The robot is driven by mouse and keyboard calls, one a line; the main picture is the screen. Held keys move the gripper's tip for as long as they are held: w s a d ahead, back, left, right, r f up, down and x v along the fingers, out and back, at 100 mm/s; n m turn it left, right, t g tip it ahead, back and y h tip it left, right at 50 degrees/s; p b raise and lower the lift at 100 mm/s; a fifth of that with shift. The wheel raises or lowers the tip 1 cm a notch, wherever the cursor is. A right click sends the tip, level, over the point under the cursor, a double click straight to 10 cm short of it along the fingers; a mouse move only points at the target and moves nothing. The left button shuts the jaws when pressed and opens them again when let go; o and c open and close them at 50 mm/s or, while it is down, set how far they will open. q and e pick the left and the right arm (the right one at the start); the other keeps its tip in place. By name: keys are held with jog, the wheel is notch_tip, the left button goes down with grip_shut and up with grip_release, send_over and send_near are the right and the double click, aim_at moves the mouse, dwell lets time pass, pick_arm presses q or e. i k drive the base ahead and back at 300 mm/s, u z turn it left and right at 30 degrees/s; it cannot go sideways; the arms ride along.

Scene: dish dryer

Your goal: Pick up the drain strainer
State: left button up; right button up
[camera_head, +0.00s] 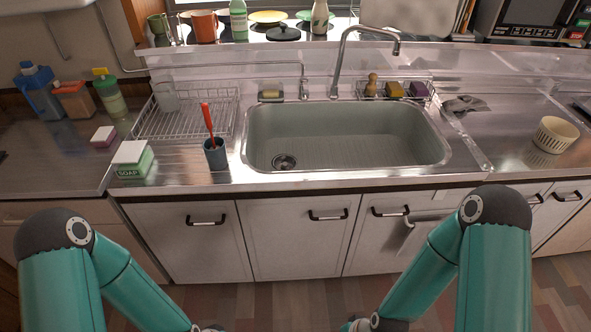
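A round, dark metal drain fitting with a strainer-like look (284,161) sits in the floor of the grey sink basin (350,140), towards its front left. A cream slotted cup-shaped basket (556,134) stands on the counter to the right of the sink. I cannot tell for certain which of the two is the drain strainer. My two teal arms reach down in front of the cabinets, to the bottom edge of the view. Neither gripper's fingers show there, and both arms are apart from the sink and the basket.
A blue cup with a red-handled brush (217,153) and a soap box (133,160) stand left of the sink. A wire dish rack (185,125) is behind them. The faucet (338,70) rises at the back.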

aim_at(288, 161)
jog(key=z, duration=0.05)
jog(key=k, duration=1.25)
jog(key=u, duration=0.45)
jog(key=i, duration=0.9)
jog(key=u, duration=0.55)
jog(key=i, duration=0.7)
jog(key=z, duration=0.4)
